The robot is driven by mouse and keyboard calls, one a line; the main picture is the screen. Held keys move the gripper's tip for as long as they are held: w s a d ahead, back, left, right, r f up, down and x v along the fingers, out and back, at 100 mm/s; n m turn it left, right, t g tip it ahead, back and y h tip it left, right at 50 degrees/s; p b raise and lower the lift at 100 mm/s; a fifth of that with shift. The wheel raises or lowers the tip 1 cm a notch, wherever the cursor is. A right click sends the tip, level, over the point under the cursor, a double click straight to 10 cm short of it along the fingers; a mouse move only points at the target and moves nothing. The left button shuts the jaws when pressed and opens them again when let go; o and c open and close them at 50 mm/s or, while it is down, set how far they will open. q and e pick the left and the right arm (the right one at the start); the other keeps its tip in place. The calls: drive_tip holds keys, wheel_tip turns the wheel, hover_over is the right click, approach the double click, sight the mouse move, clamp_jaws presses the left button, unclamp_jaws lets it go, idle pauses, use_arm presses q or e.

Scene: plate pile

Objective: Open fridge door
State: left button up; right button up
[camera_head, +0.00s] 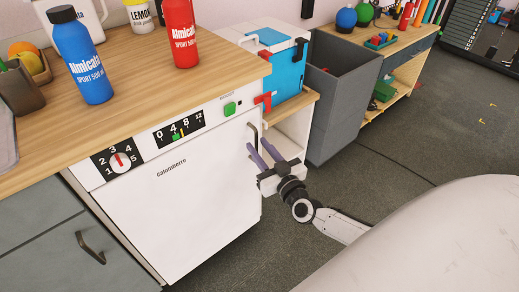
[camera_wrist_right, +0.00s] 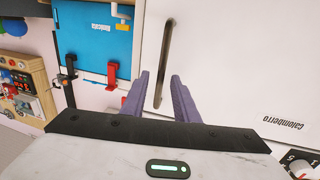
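The white appliance door (camera_head: 185,195) marked Calomberro stands shut under the wooden counter, below a panel with a dial. I take it as the fridge door; it also shows in the right wrist view (camera_wrist_right: 240,60). Its dark bar handle (camera_head: 252,133) is near the door's right edge. My right gripper (camera_head: 257,146) is at the handle, its purple fingers open. In the right wrist view, the handle (camera_wrist_right: 166,50) runs between the two fingers, with gaps on both sides. I cannot tell how deep the handle sits between them. My left gripper is not in view.
Blue (camera_head: 82,55) and red (camera_head: 181,35) bottles stand on the counter. The floor in front of the bin is clear.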

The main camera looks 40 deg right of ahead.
drive_tip(key=shift+w, duration=0.2)
clamp_jaws()
drive_tip(key=shift+s, duration=0.1)
